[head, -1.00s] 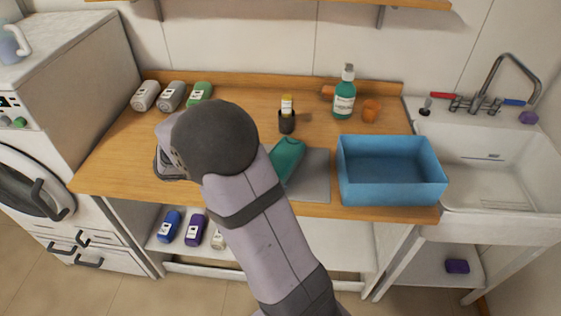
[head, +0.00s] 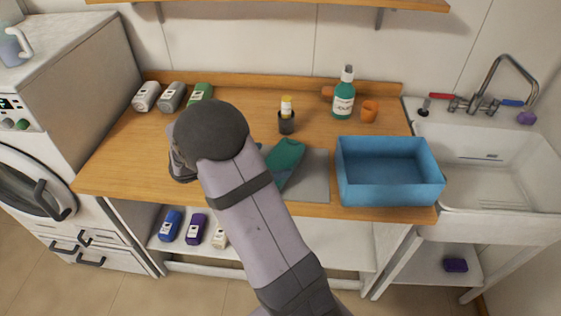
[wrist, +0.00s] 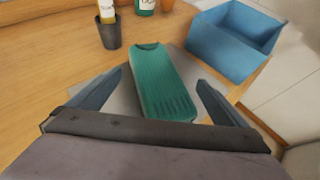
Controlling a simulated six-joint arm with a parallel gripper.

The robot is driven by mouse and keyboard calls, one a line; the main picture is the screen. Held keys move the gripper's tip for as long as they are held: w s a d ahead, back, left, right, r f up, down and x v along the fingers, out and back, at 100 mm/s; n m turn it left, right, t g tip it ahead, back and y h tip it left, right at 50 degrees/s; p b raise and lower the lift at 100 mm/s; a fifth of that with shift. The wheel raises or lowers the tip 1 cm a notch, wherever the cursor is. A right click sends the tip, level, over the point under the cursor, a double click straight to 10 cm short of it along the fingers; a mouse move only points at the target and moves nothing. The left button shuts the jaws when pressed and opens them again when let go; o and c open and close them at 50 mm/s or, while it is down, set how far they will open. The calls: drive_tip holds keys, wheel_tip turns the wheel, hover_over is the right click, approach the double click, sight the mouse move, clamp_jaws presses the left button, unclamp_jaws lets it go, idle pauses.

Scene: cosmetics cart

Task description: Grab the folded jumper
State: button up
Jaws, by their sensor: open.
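The folded jumper is teal green and lies on a flat grey mat (head: 316,178) on the wooden counter. In the head view the jumper (head: 287,156) is partly hidden by my arm. In the wrist view the whole top of the jumper (wrist: 163,85) shows, running away from the gripper, with ribbing at its near end. My gripper (wrist: 162,76) is open and empty, with one finger on each side of the jumper in that view. I cannot tell how far above it the fingers are. My arm hides most of the gripper in the head view.
A blue bin (head: 389,190) stands right of the mat, with a sink (head: 490,190) beyond. Behind the jumper are a dark cup (head: 286,127) holding a yellow-capped item, a green bottle (head: 343,100) and an orange cup (head: 369,111).

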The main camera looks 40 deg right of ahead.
sight(280, 158)
drive_tip(key=shift+p+x, duration=0.3)
drive_tip(key=shift+x, duration=1.25)
drive_tip(key=c, duration=1.3)
drive_tip(key=shift+r, duration=0.1)
drive_tip(key=shift+w+r, duration=0.1)
drive_tip(key=shift+r, duration=0.55)
drive_tip(key=c, duration=0.6)
wheel_tip(280, 158, up, 9)
drive_tip(key=shift+f+b, duration=0.15)
drive_tip(key=shift+b, duration=0.65)
drive_tip(key=shift+c, duration=1.1)
